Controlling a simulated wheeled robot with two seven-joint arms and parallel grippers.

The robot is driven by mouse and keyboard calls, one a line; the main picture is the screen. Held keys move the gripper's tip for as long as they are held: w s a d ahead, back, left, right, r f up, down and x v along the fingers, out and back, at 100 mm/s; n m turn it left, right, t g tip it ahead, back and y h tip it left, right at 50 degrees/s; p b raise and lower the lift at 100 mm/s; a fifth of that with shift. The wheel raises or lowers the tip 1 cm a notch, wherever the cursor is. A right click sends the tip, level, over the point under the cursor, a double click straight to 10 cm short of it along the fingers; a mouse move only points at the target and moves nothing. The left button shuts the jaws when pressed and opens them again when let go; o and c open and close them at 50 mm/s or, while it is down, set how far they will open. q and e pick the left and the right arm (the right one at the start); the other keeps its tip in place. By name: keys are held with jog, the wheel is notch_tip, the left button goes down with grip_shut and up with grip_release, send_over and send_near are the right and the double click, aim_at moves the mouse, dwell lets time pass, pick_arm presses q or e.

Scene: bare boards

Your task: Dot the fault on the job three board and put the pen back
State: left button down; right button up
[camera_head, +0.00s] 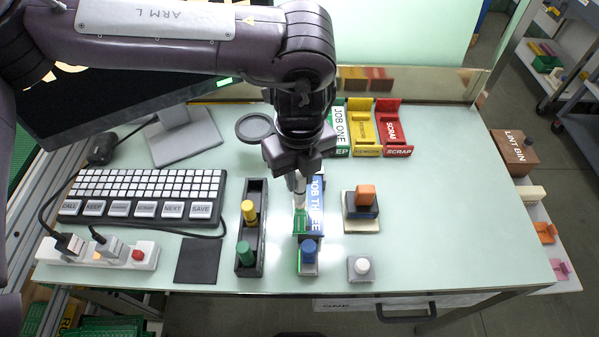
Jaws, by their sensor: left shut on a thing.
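My left gripper (298,172) is shut on a pale pen-like thing (299,190) and holds it nearly upright, pointing down. The job three tray (317,205) has a blue label and stands in the middle of the table. A small green board (300,223) shows at its left side, right under the pen. I cannot tell whether the tip touches the board, and no fault mark can be made out. A dark rack (248,265) to the left holds a yellow-topped piece (249,212) and a green-topped piece (244,252). My right gripper is out of view.
A blue-knobbed piece (309,250) stands just in front of the board. An orange block (365,195) on a pad and a white-knobbed block (361,267) are to the right. A keypad (140,195) and power strip (100,252) are left. The table's right side is clear.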

pick_arm(q)
jog(key=shift+r+p, duration=2.1)
jog(key=shift+r, duration=1.1)
jog(key=w+a+r+n+p, duration=0.4)
jog(key=a+r, duration=0.5)
jog(key=shift+n, duration=0.3)
jog(key=f, duration=1.3)
jog(key=f+b, duration=0.1)
jog(key=f, duration=0.5)
jog(key=shift+w+a+f, duration=0.2)
jog(key=shift+a+f, duration=0.05)
jog(key=shift+a, duration=0.05)
